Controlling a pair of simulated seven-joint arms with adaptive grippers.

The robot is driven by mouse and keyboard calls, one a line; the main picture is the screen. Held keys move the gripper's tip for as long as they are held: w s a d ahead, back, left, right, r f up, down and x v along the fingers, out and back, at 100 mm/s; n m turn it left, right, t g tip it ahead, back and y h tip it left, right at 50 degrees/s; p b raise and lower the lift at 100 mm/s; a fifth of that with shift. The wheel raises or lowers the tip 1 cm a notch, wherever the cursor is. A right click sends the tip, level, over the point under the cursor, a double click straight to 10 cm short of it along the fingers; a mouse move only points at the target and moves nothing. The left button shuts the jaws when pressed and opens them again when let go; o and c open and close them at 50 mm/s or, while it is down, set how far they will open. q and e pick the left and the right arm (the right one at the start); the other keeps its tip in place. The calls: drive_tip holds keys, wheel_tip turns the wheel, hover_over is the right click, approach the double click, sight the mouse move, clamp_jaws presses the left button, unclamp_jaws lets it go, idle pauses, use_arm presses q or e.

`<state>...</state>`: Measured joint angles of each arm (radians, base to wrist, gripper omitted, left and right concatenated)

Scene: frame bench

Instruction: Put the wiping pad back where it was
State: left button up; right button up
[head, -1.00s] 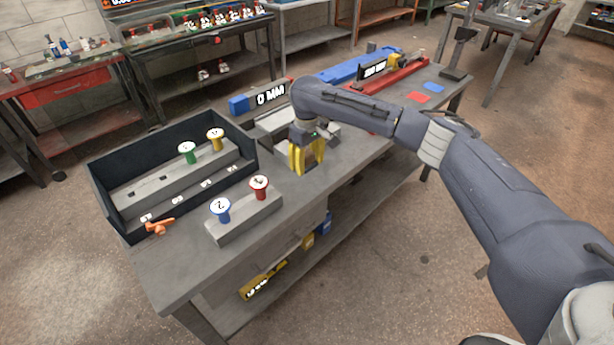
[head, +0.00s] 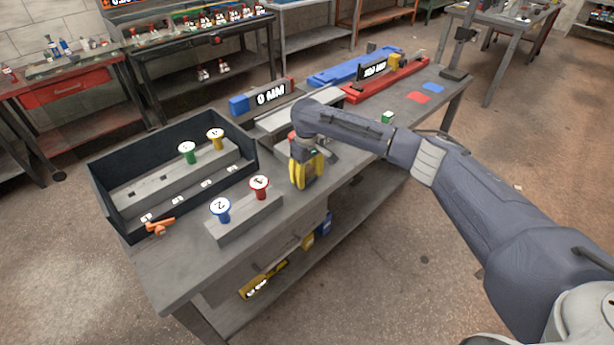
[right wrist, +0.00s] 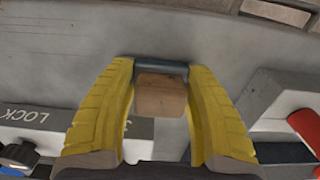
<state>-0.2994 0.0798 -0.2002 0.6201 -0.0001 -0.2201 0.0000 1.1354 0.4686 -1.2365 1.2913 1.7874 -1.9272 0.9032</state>
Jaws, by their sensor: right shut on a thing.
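The wiping pad (right wrist: 160,97) shows in the right wrist view as a brown wooden block on a dark grey base. It sits between the yellow fingers of my right gripper (right wrist: 160,110), which is shut on it. In the head view, this right gripper (head: 306,182) points down over the bench, just right of the grey block with the red and blue pegs. The pad is mostly hidden there by the fingers, and I cannot tell whether it touches the bench top. My left gripper is not in view.
The grey peg block (head: 243,217) carries a red peg (head: 259,187) and a blue peg (head: 220,209). A dark open box (head: 120,172) with green and yellow pegs stands behind it.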

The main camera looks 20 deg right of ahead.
sight(307, 168)
drive_tip(key=shift+f, duration=0.1)
drive_tip(key=o, duration=1)
wheel_tip(307, 168, up, 12)
drive_tip(key=shift+r, duration=0.1)
